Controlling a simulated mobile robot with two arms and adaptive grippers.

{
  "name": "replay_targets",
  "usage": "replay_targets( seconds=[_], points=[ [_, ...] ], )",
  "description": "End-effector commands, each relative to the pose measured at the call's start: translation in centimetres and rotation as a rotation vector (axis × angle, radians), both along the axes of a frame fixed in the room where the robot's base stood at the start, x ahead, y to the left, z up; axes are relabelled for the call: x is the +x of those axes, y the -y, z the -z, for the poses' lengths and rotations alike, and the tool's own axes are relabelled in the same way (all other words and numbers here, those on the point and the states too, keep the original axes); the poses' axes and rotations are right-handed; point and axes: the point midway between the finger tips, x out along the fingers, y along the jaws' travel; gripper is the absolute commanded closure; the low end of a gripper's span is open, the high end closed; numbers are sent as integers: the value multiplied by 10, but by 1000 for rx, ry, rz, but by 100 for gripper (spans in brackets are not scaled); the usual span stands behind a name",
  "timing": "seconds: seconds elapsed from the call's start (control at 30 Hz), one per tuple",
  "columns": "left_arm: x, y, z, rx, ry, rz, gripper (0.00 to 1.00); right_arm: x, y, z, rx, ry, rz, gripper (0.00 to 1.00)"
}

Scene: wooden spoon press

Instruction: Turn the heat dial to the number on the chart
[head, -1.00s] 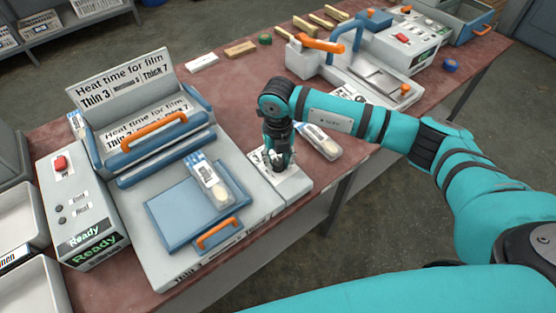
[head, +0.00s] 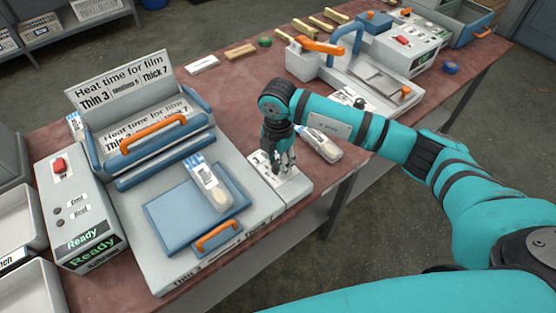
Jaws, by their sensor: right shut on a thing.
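The heat chart (head: 122,82) stands behind the press and reads Thin 3, a smaller medium entry, and Thick 7. A pale dial panel (head: 300,186) is at the right side of the press, with number marks partly visible. My right gripper (head: 284,168) points down over this panel, its fingers shut on the heat dial. The dial itself is hidden by the fingers, so its setting cannot be read. My left gripper is not in view.
The press (head: 160,262) has a raised lid with an orange handle (head: 153,133). A spoon pack (head: 208,184) lies on its blue plate. Another pack (head: 320,143) lies right of my gripper. A control box (head: 80,215) showing Ready stands at left.

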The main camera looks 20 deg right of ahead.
Motion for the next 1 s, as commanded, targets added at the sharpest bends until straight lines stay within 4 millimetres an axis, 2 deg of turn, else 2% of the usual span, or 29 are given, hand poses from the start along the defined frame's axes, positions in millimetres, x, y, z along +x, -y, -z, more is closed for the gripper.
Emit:
replay_targets(
  seconds=[0.6, 1.0],
  points=[
    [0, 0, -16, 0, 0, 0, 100, 1, 1, -3, 0, 3, 578, 100],
    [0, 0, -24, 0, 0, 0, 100, 2, 1, -3, 1, 5, 826, 100]
  ],
)
